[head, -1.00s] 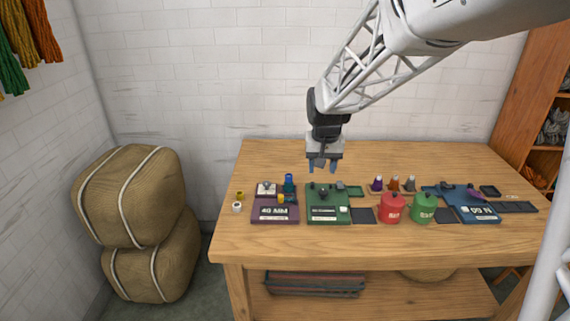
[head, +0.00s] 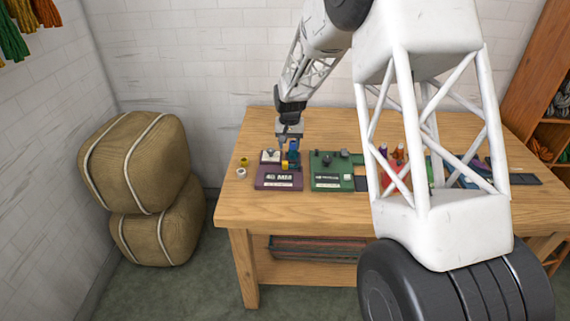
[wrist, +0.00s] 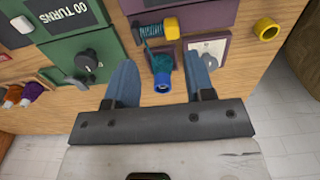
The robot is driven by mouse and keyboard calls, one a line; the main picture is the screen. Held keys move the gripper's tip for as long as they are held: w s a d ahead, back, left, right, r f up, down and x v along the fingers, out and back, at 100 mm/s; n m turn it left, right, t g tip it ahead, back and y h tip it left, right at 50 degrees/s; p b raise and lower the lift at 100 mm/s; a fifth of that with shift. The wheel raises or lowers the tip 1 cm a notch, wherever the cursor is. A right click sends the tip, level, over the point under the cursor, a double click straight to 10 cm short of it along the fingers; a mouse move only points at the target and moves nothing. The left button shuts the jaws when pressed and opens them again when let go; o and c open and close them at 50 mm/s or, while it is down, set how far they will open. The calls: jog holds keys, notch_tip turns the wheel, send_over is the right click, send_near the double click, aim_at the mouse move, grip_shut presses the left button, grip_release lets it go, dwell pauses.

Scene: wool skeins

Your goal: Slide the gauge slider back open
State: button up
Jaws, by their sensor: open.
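The purple gauge (head: 264,186), its display reading about 40 MM, lies at the table's left end. A small yellow part (head: 285,165) sits at its back edge; in the wrist view it is a yellow-ended piece (wrist: 171,28). I cannot tell for sure which part is the slider. A blue-tipped teal piece (wrist: 162,84) stands beside it. A pale plate with a knob (wrist: 208,47) adjoins the gauge. My gripper (wrist: 162,60) is open, pointing down over the gauge's back edge. Its blue fingers are on either side of the teal piece, with visible gaps.
The green turns counter (head: 330,184) lies just right of the gauge. A yellow ring (wrist: 266,29) and a white ring (head: 241,173) lie to its left. My arm hides much of the table's right half. The front strip of the wooden table (head: 290,211) is clear.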

aim_at(285, 162)
jog(key=shift+w+a+f, duration=0.4)
jog(key=shift+w+f, duration=0.1)
jog(key=shift+f, duration=0.25)
jog(key=shift+w+a+f, duration=0.4)
jog(key=shift+w+f, duration=0.05)
jog(key=shift+f, duration=0.25)
jog(key=shift+f, duration=3.85)
grip_shut()
